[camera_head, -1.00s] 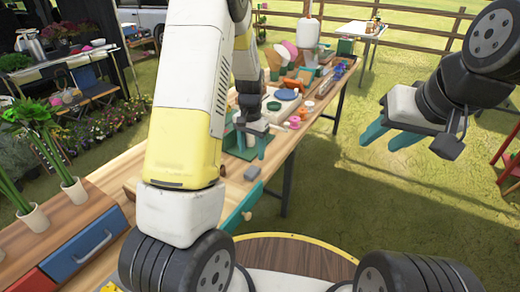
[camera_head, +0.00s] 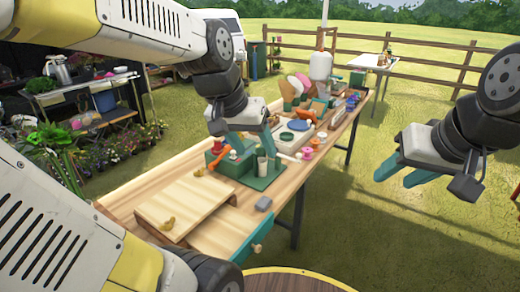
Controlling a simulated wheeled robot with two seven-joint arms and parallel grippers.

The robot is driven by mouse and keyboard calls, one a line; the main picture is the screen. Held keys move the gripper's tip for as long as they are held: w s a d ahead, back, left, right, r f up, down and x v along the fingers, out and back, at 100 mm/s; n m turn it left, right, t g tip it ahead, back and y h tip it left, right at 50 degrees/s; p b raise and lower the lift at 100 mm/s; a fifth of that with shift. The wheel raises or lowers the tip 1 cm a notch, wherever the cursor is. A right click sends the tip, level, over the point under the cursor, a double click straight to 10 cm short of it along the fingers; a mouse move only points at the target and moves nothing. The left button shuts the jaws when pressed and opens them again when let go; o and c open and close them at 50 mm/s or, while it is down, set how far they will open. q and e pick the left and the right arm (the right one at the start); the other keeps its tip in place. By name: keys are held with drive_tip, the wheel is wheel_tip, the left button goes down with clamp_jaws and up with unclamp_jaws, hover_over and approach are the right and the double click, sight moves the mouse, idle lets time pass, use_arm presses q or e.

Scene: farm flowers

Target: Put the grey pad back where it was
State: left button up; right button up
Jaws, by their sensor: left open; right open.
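The grey pad (camera_head: 264,204) is a small grey block lying on the wooden table near its right edge, just above the teal drawer. My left gripper (camera_head: 257,150) is open and empty over the table, further back than the pad and apart from it. Its teal fingers point down above a green box and stand. My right gripper (camera_head: 396,180) is open and empty, out over the grass to the right of the table.
A wooden board (camera_head: 184,205) lies left of the pad, with small brown pieces on it. A teal drawer (camera_head: 245,240) juts from the table's front. A green stand (camera_head: 258,178) holds a cup (camera_head: 262,165). Tools and coloured items crowd the far table.

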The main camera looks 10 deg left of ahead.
use_arm(q)
drive_tip(key=shift+n+t, duration=0.3)
drive_tip(key=shift+t, duration=0.4)
drive_tip(key=s, duration=0.2)
drive_tip(key=s+r, duration=0.1)
drive_tip(key=s, duration=0.2)
drive_tip(key=shift+s+d, duration=0.15)
drive_tip(key=shift+s, duration=0.05)
